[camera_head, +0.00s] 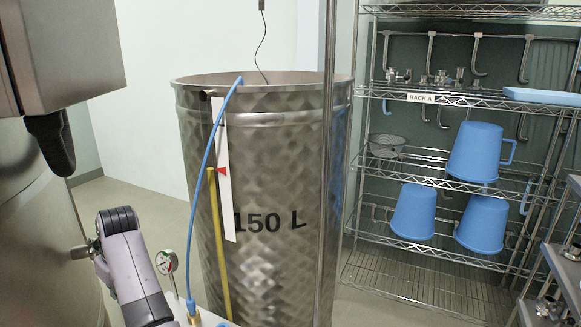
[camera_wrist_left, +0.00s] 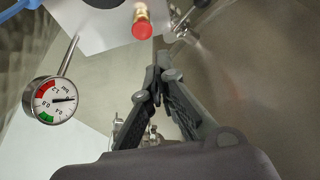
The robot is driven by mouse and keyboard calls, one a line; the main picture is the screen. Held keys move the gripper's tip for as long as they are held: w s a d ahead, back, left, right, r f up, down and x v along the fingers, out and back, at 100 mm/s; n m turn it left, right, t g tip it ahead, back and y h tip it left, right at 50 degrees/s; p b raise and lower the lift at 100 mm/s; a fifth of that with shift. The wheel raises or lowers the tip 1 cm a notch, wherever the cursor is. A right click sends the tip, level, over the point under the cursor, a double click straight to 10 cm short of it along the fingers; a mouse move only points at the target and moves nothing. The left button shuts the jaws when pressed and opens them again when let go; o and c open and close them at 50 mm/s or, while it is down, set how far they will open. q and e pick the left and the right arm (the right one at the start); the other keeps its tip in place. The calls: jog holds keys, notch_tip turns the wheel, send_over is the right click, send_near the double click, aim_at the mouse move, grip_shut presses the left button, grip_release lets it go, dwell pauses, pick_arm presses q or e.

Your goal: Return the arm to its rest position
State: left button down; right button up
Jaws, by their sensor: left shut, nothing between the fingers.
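My left arm (camera_head: 130,265) comes in at the lower left in the head view. It is bent beside the large steel vat at the left edge, and its fingers cannot be made out there. In the left wrist view my left gripper (camera_wrist_left: 158,72) is shut and empty, its dark fingertips together. A round pressure gauge (camera_wrist_left: 52,99) is to the left of the fingers, apart from them. A red-capped brass fitting (camera_wrist_left: 142,24) lies just beyond the fingertips in the picture. My right gripper is not in view.
A steel vat marked 150 L (camera_head: 270,190) stands in the middle, with a blue hose (camera_head: 205,160) and a yellow tube (camera_head: 217,240) in front. The gauge (camera_head: 166,262) stands close to my arm. A wire rack (camera_head: 450,182) at right holds blue jugs (camera_head: 475,152).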

pick_arm(q)
jog(key=s+d+f+m+t+y, duration=0.25)
jog(key=s+f+m, duration=0.45)
jog(key=s+f, duration=0.55)
jog(key=s+d+f+m+h, duration=0.2)
jog(key=s+d+m+h, duration=0.15)
jog(key=s+d, duration=0.65)
jog(key=s+d+f+m+h, duration=0.25)
jog(key=s+d+m, duration=0.25)
jog(key=s+d, duration=0.4)
notch_tip(320, 180, down, 26)
jog(key=s+g, duration=0.2)
jog(key=s+a+f, duration=0.2)
jog(key=s+f, duration=1.3)
jog(key=s, duration=0.1)
jog(key=shift+s+a+f+g, duration=0.15)
jog(key=shift+s+f+g, duration=0.1)
jog(key=shift+g, duration=0.2)
